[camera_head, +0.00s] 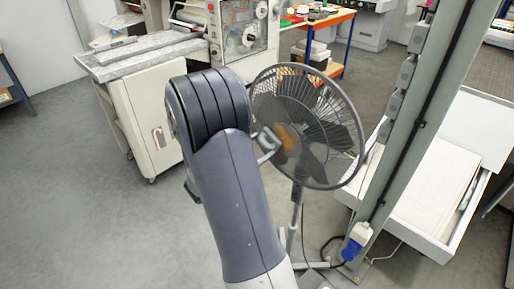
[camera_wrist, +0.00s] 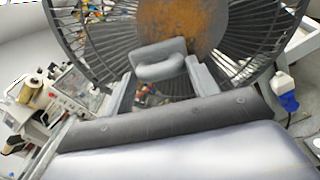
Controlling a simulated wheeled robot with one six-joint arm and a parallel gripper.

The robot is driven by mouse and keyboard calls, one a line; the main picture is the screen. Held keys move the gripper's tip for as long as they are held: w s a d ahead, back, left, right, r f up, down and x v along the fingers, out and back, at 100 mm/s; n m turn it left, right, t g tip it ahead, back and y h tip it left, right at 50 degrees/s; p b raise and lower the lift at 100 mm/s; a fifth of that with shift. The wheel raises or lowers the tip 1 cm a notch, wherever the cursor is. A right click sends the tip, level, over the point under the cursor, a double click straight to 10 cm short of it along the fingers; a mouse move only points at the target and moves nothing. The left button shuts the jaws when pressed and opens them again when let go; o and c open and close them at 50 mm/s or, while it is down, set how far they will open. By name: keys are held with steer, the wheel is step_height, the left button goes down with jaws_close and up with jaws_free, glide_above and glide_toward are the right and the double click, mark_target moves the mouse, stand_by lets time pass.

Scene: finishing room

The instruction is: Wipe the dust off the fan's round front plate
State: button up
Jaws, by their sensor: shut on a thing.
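The pedestal fan (camera_head: 333,108) stands in the middle of the head view, its dark wire cage facing my arm. Its round front plate (camera_head: 287,138) is covered in orange-brown dust; the plate fills the top of the wrist view (camera_wrist: 183,22), cut off by the frame's upper edge. My gripper (camera_wrist: 160,78) is shut on a grey wiping pad (camera_wrist: 158,53) with a looped handle. The pad overlaps the plate's lower edge in the wrist view; I cannot tell whether it touches. In the head view, my gripper (camera_head: 267,143) is just left of the plate, partly hidden by my arm.
A grey post (camera_head: 408,120) rises close to the fan's right, with a blue plug (camera_head: 350,249) and cable near its foot. An open white drawer (camera_head: 432,195) lies beyond it. A white machine cabinet (camera_head: 147,120) stands at the left. The floor at left is clear.

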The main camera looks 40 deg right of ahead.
steer(key=shift+s+b, duration=0.45)
steer(key=shift+s, duration=1.2)
steer(key=shift+s+b, duration=1)
steer(key=shift+s, duration=2.4)
steer(key=shift+w+r, duration=0.3)
steer(key=shift+w, duration=0.85)
steer(key=shift+w+r, duration=0.25)
steer(key=shift+w, duration=0.95)
steer(key=shift+w+r, duration=0.3)
steer(key=shift+w, duration=2.5)
steer(key=shift+r+p, duration=0.6)
steer(key=shift+r, duration=0.35)
steer(key=shift+s+f, duration=0.15)
steer(key=shift+s, duration=0.35)
steer(key=s+b, duration=0.2)
steer(key=s, duration=0.7)
steer(key=shift+s+d, duration=0.15)
steer(key=shift+d, duration=0.2)
